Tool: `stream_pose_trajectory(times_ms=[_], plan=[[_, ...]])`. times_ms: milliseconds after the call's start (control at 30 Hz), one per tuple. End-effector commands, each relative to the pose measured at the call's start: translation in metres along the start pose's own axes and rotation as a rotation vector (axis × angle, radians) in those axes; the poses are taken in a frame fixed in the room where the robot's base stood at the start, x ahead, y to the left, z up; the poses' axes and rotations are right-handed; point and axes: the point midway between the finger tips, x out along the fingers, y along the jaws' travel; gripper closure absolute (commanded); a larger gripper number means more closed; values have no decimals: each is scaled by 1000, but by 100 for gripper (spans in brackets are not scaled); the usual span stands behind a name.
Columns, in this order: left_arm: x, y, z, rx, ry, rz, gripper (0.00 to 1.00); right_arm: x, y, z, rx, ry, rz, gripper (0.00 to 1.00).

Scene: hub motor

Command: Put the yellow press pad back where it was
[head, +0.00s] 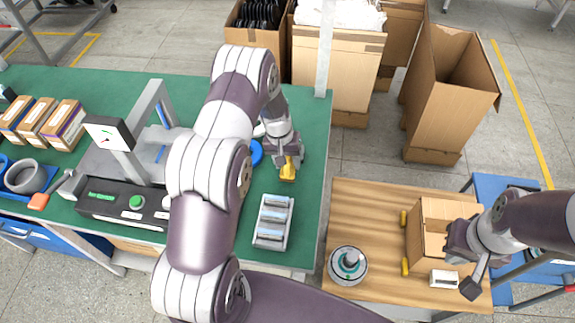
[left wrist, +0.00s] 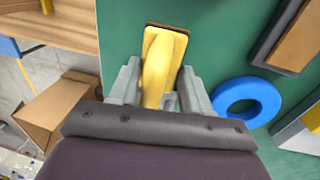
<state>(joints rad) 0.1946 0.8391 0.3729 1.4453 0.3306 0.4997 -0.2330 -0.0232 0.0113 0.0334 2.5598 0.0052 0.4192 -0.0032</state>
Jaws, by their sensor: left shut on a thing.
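The yellow press pad (head: 288,169) is at the far right part of the green workbench. My left gripper (head: 288,160) is shut on it from above. In the left wrist view the yellow press pad (left wrist: 163,62) sits between the two grey fingers, with a brown edge along its far end. I cannot tell whether it touches the bench top. My right gripper (head: 467,268) is at the wooden table beside the cardboard box; its fingers are partly hidden, so its opening is unclear.
On the green bench (head: 300,215) stand a blue ring (head: 256,152), a grey tray with bars (head: 273,222) and a press with a gauge (head: 107,134). The wooden table (head: 375,205) holds a hub motor (head: 348,265), an open box (head: 430,225) and yellow pieces (head: 404,217).

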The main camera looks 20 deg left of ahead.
Motion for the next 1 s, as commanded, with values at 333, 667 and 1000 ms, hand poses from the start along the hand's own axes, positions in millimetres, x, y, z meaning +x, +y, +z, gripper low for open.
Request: stream_pose_trajectory(times_ms=[333,667,1000], plan=[[39,-7,0,1,-1,0,81,-10,0,-1,0,0,0,100],[40,-7,1,0,-2,0,27,-8,0,-1,0,0,0,100],[34,-6,0,0,0,0,27,-9,0,-1,0,0,0,100]])
